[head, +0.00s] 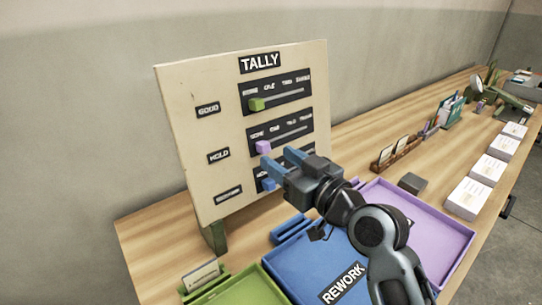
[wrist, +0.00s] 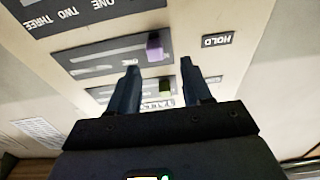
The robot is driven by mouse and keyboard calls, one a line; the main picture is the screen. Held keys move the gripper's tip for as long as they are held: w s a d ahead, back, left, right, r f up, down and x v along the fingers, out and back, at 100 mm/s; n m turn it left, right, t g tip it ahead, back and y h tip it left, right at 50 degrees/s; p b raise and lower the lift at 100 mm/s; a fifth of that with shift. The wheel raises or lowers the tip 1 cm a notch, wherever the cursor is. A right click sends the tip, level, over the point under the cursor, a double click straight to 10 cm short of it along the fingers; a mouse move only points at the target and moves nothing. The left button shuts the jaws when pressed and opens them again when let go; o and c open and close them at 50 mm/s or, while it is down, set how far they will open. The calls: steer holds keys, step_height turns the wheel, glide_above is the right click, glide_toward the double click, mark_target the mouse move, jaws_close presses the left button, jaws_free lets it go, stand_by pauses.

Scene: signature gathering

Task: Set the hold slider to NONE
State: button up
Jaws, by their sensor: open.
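The hold slider's purple knob (head: 263,147) is near the left end of the middle slot on the TALLY board (head: 187,120), beside the HOLD label (head: 218,156). The words above it are small; I cannot tell whether it lines up exactly with NONE. My gripper (head: 279,158) is open and empty in front of the board, its fingertips close to the knob. In the upside-down wrist view, the purple knob (wrist: 155,47) shows beyond the gap between the fingertips (wrist: 160,64). The fingers look apart from it. The HOLD label (wrist: 217,40) is to the right.
A green knob (head: 256,104) is on the GOOD slot above; a blue knob (head: 268,184) is on the lowest slot, partly hidden by my gripper. Blue (head: 283,260), green and purple trays (head: 455,215) lie before the board. Paper stacks (head: 475,198) stand at right.

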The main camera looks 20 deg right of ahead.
steer(key=shift+v, duration=1.25)
steer(key=shift+f, duration=0.1)
steer(key=s+d+f+m+g+h, duration=0.1)
steer(key=s+f+m+h, duration=0.1)
steer(key=s+f, duration=0.55)
steer(key=s+d+f+m+h, duration=0.1)
steer(key=s+f+m+h, duration=0.3)
steer(key=s, duration=0.7)
steer(key=s+r+n+g, duration=0.1)
steer(key=s+r+n, duration=0.1)
steer(key=s, duration=2)
steer(key=shift+s+d, duration=0.3)
